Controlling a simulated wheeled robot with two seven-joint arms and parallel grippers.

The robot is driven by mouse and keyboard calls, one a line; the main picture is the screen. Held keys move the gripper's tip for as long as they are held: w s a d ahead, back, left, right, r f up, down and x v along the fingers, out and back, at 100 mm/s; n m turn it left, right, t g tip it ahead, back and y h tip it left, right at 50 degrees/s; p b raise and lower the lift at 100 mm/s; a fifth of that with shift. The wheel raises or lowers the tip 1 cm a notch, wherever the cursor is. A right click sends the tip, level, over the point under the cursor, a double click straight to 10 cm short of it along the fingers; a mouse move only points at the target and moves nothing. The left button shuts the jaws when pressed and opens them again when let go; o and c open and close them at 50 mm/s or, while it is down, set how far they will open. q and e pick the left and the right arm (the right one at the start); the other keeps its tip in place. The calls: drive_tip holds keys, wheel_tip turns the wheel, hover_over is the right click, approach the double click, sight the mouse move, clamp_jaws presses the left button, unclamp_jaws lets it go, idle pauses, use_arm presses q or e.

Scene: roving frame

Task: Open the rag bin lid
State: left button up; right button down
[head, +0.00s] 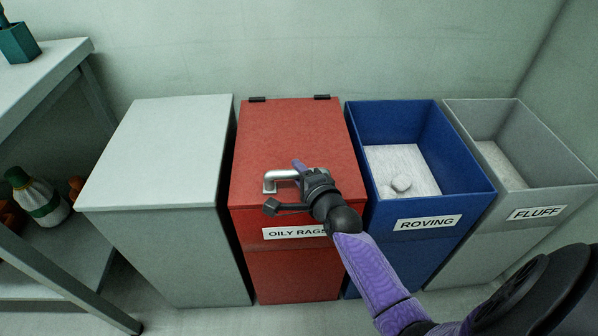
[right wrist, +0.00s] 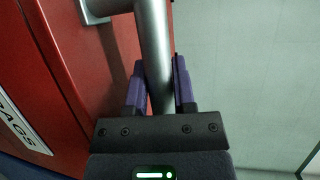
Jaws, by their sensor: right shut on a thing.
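The red rag bin (head: 290,262) stands in the middle of the head view with an "OILY RAGS" label on its front. Its red lid (head: 290,135) lies down flat, with two dark hinges at the back edge. A silver handle (head: 277,177) sits near the lid's front edge. My right gripper (head: 300,168) is at the handle and partly hides it. In the right wrist view the two purple fingers (right wrist: 160,88) are on either side of the handle bar (right wrist: 154,50), shut on it. My left gripper is not in view.
A closed grey cabinet (head: 160,150) stands left of the red bin. Open blue "ROVING" (head: 430,205) and grey "FLUFF" (head: 545,195) bins stand to the right. A shelf table (head: 50,62) with bottles below is at the far left. The wall is close behind.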

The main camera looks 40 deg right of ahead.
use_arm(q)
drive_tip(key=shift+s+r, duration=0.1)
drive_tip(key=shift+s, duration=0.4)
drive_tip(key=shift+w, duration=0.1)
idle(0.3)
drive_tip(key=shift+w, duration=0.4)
